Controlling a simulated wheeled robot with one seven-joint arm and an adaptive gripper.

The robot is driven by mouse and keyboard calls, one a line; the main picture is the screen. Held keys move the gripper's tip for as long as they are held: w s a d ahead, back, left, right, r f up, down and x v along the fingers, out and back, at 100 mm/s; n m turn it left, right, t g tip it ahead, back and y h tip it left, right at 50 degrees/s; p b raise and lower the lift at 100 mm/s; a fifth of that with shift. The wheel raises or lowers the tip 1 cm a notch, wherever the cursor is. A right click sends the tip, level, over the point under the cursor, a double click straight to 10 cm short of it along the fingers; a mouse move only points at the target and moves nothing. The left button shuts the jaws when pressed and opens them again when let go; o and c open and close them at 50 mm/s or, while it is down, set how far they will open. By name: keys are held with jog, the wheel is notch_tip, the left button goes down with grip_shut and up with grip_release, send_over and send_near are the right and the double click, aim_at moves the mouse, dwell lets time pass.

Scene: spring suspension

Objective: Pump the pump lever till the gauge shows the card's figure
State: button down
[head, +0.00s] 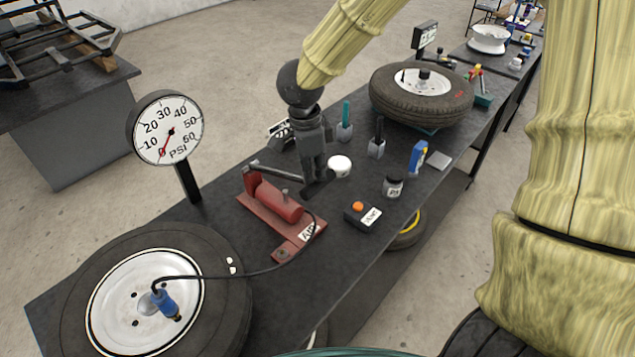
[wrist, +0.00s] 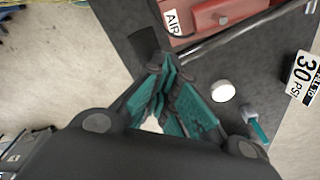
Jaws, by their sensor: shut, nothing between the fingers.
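The red pump (head: 280,205) lies on the dark bench, with a label reading AIR. Its grey lever (head: 277,172) runs low from the pump's far end toward my gripper (head: 316,176). In the wrist view the lever rod (wrist: 228,36) passes just beyond my shut, empty fingertips (wrist: 165,75); I cannot tell whether they touch. A dark pad (wrist: 146,42) shows beside the fingertips. The round PSI gauge (head: 169,130) stands on a post, its red needle near 0.
A hose (head: 230,275) joins the pump to a wheel (head: 215,310) lying at the front left. Around my gripper stand a white-topped jar (head: 339,166), a dark jar (head: 393,187) and an orange-button box (head: 362,213). Another tyre (head: 423,103) lies farther back.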

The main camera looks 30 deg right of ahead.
aim_at(313, 185)
jog(key=shift+f, duration=0.1)
jog(key=shift+f+b, duration=0.55)
jog(key=shift+f, duration=1.55)
jog(key=shift+a, duration=0.1)
